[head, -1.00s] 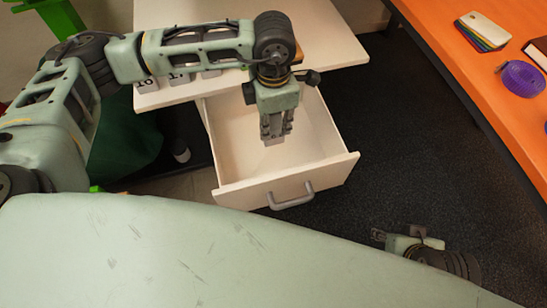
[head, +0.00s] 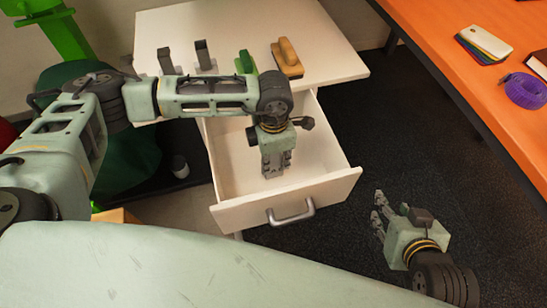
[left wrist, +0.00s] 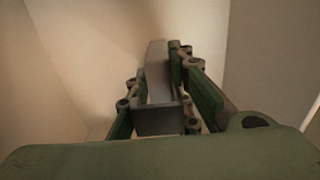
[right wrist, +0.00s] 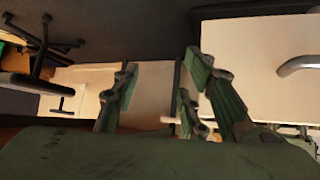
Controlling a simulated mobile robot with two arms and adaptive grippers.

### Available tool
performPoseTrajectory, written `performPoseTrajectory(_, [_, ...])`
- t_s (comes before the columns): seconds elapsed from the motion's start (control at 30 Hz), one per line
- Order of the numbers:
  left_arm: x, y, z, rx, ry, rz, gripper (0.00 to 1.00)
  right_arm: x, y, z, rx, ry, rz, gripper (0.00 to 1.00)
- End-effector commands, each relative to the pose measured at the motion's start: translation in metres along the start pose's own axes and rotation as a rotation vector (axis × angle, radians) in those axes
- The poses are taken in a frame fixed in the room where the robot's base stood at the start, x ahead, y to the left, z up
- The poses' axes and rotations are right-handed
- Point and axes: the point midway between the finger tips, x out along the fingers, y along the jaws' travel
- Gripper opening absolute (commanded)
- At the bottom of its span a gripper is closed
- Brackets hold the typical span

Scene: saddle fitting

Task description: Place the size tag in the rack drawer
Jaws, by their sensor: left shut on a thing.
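The rack drawer (head: 238,215) is pulled open and looks empty apart from my gripper. My left gripper (head: 272,172) points down inside the drawer's opening, between its walls. In the left wrist view, it is shut on a grey, block-like size tag (left wrist: 157,92), with pale drawer walls around it. The tag's lower end and its gap to the drawer floor cannot be judged. My right gripper (head: 379,209) is open and empty, to the right of the drawer front; its parted fingers show in the right wrist view (right wrist: 160,85).
On the white rack top (head: 235,20) stand two grey tags (head: 165,61), a green brush-like item (head: 245,62) and a wooden one (head: 287,57). An orange table (head: 450,85) holds colour cards (head: 482,45) and a purple tape roll (head: 526,90). Dark floor lies between.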

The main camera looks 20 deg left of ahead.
Motion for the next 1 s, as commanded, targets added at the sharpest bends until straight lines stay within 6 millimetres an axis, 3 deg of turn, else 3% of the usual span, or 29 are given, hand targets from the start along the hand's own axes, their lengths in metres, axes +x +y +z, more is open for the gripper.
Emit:
performPoseTrajectory(0.5, [0.002,0.000,0.000,0.000,-0.001,0.000,0.00,0.002,-0.001,-0.012,-0.001,0.053,-0.001,0.40])
performPoseTrajectory(0.53, [0.002,0.000,0.000,0.000,-0.001,0.000,0.22,0.002,-0.001,-0.013,-0.001,0.056,-0.001,0.40])
performPoseTrajectory(0.7, [0.002,0.000,0.000,0.000,-0.001,0.000,0.37,0.002,-0.001,-0.013,-0.001,0.058,-0.002,0.40])
performPoseTrajectory(1.0, [0.002,0.000,0.000,0.000,-0.001,0.000,0.39,0.002,-0.001,-0.013,-0.001,0.056,-0.003,0.40])
